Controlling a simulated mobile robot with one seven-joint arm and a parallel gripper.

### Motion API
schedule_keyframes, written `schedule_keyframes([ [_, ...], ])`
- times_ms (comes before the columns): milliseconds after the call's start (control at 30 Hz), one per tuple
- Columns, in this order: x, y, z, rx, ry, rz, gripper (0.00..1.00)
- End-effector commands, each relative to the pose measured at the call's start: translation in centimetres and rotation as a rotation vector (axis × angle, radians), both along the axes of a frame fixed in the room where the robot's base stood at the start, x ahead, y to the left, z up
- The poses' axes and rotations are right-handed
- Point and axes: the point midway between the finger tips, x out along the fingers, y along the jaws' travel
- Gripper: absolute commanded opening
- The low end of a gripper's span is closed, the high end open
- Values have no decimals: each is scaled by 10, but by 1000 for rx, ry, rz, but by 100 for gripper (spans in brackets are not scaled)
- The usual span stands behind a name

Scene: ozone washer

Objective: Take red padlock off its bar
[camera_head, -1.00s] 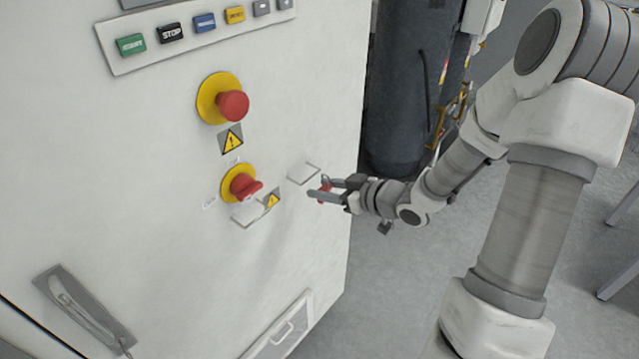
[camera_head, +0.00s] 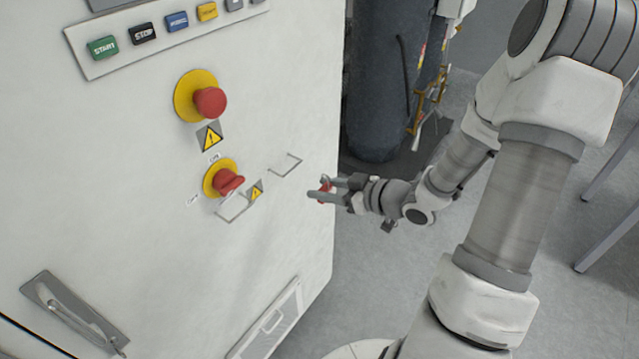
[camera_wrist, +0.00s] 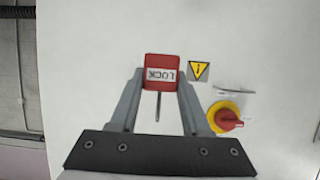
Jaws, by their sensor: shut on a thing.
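The red padlock (camera_wrist: 161,72), with a white "LOCK" label, is between the fingers of my gripper (camera_wrist: 160,85) in the wrist view. My gripper is shut on it. In the head view the padlock (camera_head: 325,190) is a small red piece at the fingertips of my gripper (camera_head: 326,189), to the right of the cabinet's bars. One thin metal bar (camera_head: 287,165) stands out from the white panel up and left of the padlock, and nothing hangs on it. Another bar (camera_head: 233,207) is below the red rotary switch (camera_head: 228,182). The padlock appears apart from both bars.
The white cabinet (camera_head: 120,220) fills the left, with a red emergency button (camera_head: 209,102), a row of labelled buttons (camera_head: 178,21) and a door handle (camera_head: 70,312). A dark cylinder (camera_head: 375,100) stands behind. Grey floor (camera_head: 400,290) is open to the right.

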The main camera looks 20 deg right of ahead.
Motion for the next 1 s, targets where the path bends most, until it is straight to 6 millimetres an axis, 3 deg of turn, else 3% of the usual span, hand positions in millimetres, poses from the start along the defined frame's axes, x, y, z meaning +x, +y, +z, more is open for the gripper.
schedule_keyframes([
  [533,-20,-15,0,0,0,0,0],
  [1000,-24,-17,0,0,0,0,0],
])
